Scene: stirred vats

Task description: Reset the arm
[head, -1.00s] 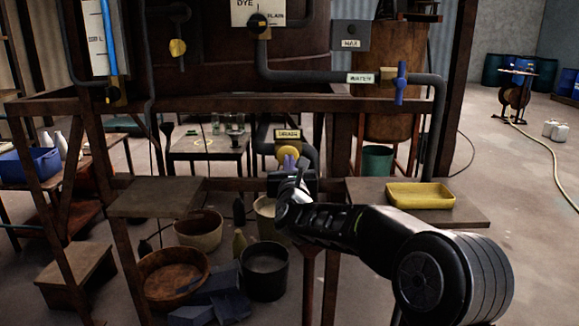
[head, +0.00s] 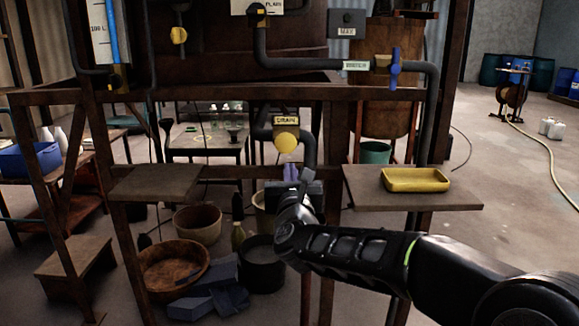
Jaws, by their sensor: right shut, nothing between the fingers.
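My right arm comes in from the lower right. Its gripper (head: 291,176) is in front of the rusty frame, below the yellow drain handle (head: 286,143) and apart from it in the picture. The purple-grey fingers are shut with nothing between them. The drain label (head: 286,121) sits on the pipe above that handle. A blue water valve handle (head: 394,68) stands upright at the upper right, beside its water label (head: 356,66). My left gripper is not in view.
A yellow tray (head: 415,180) lies on the right shelf (head: 362,188). A bare shelf (head: 155,184) is at left. Below stand a brown basin (head: 172,268), a beige bucket (head: 197,222) and a dark bucket (head: 262,266). Open floor lies at right.

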